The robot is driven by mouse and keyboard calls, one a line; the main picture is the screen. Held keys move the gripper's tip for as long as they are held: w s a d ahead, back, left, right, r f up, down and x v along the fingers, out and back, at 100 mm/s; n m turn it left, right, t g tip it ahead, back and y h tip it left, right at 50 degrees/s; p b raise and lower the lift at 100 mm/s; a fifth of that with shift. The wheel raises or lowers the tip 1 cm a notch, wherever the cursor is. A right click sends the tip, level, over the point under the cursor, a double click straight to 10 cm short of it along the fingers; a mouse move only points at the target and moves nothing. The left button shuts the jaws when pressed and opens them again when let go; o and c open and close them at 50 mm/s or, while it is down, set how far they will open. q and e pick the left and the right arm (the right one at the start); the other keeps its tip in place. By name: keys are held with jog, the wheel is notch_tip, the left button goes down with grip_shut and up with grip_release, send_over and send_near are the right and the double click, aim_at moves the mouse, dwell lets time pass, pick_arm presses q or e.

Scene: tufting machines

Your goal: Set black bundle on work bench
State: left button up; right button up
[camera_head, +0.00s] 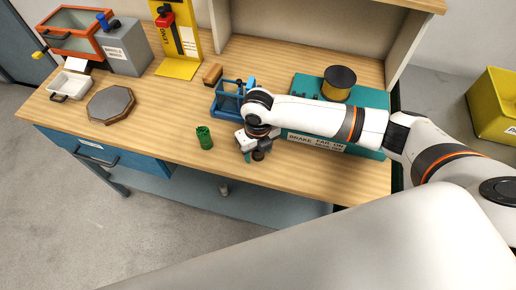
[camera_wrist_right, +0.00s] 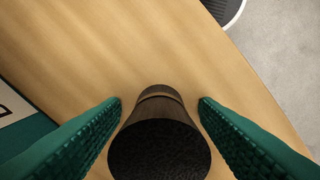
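The black bundle (camera_wrist_right: 158,150) is a dark cylinder with a brown band near its far end. In the right wrist view it is between the green fingers of my right gripper (camera_wrist_right: 160,103), end toward the camera. A narrow gap shows between each finger and the bundle, so the gripper looks open around it. In the head view my right gripper (camera_head: 250,157) is low over the front of the wooden work bench (camera_head: 320,182), and a small dark part shows beside it. Whether the bundle touches the bench is unclear. My left gripper is out of view.
A green cylinder (camera_head: 204,138) stands left of the gripper. A blue rack (camera_head: 226,102) is just behind it. A grey octagonal plate (camera_head: 111,104) lies left, with clear bench between.

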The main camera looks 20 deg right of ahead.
jog(key=shift+r, duration=0.1)
notch_tip(320, 180, up, 12)
jog(key=shift+r+b, duration=0.1)
jog(key=shift+b, duration=0.9)
